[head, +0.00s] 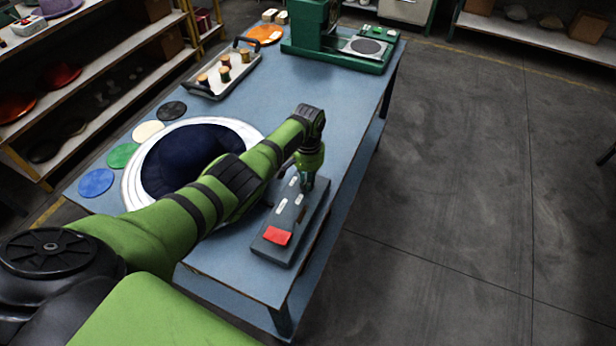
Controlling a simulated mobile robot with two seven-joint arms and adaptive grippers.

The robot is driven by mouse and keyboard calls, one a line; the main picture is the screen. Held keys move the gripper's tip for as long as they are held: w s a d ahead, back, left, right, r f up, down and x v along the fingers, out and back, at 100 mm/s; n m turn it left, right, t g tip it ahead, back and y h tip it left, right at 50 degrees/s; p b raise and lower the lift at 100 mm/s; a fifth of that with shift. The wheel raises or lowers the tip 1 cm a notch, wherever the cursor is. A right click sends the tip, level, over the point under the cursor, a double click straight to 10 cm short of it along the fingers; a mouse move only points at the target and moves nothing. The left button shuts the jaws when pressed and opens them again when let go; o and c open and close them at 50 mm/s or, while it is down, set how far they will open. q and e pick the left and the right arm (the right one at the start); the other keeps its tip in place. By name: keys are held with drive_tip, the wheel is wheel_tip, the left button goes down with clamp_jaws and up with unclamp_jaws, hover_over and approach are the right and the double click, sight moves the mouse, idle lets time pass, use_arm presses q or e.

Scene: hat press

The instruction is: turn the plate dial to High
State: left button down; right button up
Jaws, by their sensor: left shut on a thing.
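A grey control box (265,250) lies on the blue table near its right edge. My left gripper (307,186) points down onto the far part of this box, shut on the plate dial. The dial is hidden by the fingers, so its setting cannot be read. Small white labels (282,203) and a red switch (277,237) show on the box's top face. My right gripper is not in view.
A large white round rim with a dark blue hat form (180,158) lies left of the box, partly under my left arm. Coloured discs (123,155), a tray with spools (245,66) and a green press (300,45) share the blue table (310,95). Shelves stand left.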

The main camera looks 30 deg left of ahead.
use_arm(q)
drive_tip(key=c, duration=1.1)
unclamp_jaws()
drive_tip(key=shift+c, duration=0.2)
wheel_tip(320, 180, up, 12)
